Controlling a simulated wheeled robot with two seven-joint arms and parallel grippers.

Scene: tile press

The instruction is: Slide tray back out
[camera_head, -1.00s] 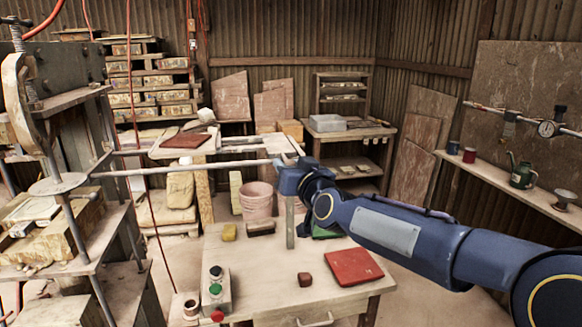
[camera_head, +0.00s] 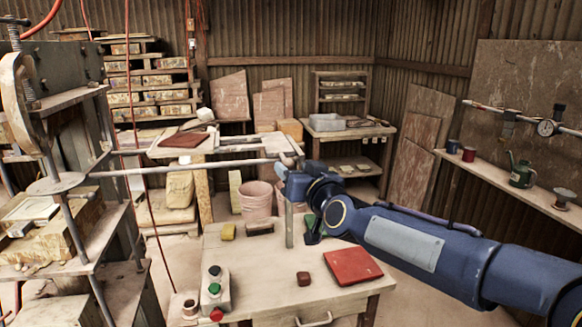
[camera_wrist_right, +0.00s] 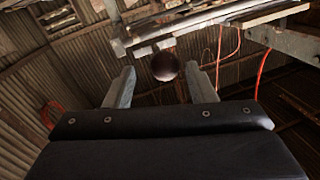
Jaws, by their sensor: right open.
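My right gripper (camera_head: 284,167) is at the right end of the long rails (camera_head: 200,168) that run out from the press (camera_head: 70,190). In the right wrist view, its two fingers (camera_wrist_right: 163,88) are apart, with a dark round knob (camera_wrist_right: 165,66) between and just beyond the fingertips. I cannot tell whether they touch the knob. A bar (camera_wrist_right: 185,30) passes behind the knob. A pale framed piece (camera_head: 32,209) sits in the press at the left; I cannot tell whether it is the tray. My left gripper is not in view.
A post (camera_head: 289,225) stands under the rail end, close to my right wrist. A pink bucket (camera_head: 256,200) stands behind.

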